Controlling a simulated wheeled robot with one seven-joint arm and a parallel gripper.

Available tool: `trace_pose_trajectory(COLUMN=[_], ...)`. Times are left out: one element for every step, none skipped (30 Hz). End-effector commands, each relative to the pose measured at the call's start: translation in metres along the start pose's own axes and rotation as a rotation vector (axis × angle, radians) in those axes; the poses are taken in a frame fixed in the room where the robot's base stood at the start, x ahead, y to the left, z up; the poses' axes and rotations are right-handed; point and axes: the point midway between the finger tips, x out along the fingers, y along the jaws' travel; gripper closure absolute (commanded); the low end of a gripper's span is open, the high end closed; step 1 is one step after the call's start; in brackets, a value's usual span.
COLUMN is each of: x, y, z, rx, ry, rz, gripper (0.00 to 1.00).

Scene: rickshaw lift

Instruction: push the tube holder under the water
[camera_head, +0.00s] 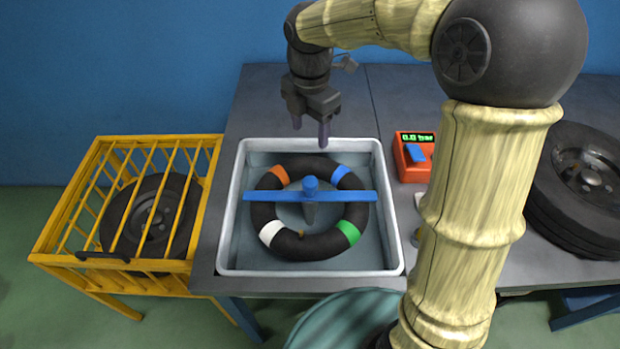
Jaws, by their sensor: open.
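The tube holder (345,196) is a blue bar with a round blue knob at its middle. It lies across a black inner tube (305,249) with orange, blue, white and green patches. Both are inside a white-rimmed rectangular tub (234,213) on the grey table. The water surface is hard to make out, so I cannot tell how deep the tube sits. My gripper (311,130) is open and empty. It points down above the back edge of the tub, behind the knob and apart from it.
A yellow cage (70,250) holding a wheel (152,232) stands left of the tub. A red gauge device (411,168) with a green display sits to the right. Stacked tyres (575,215) are at the far right. A teal round object (335,318) is in front. My arm hides part of the table.

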Motion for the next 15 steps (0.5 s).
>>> trace_pose_trajectory(x=[0.006, 0.009, 0.015, 0.019, 0.024, 0.031, 0.036, 0.041, 0.048, 0.054, 0.059, 0.066, 0.071, 0.077, 0.084], y=[0.0, -0.001, -0.001, -0.001, -0.001, -0.001, -0.001, -0.001, -0.001, -0.001, -0.001, -0.001, -0.001, -0.001, -0.001], z=[0.0, 0.0, 0.0, 0.0, -0.001, -0.001, -0.001, -0.001, -0.001, -0.001, -0.001, -0.001, -0.001, -0.001, -0.001], rx=[0.0, 0.0, 0.0, 0.0, 0.0, -0.001, -0.001, -0.001, -0.001, -0.001, -0.001, -0.001, 0.0, 0.0, 0.0], ry=[0.001, 0.002, 0.002, 0.003, 0.003, 0.004, 0.004, 0.003, 0.003, 0.003, 0.003, 0.003, 0.003, 0.003, 0.004], rz=[-0.003, -0.004, -0.004, -0.005, -0.005, -0.005, -0.006, -0.004, -0.005, -0.005, -0.005, -0.004, -0.005, -0.005, -0.005], gripper=[0.42, 0.42, 0.42, 0.42, 0.42, 0.42, 0.42, 0.42, 0.42, 0.42, 0.42, 0.42, 0.42, 0.42, 0.42])
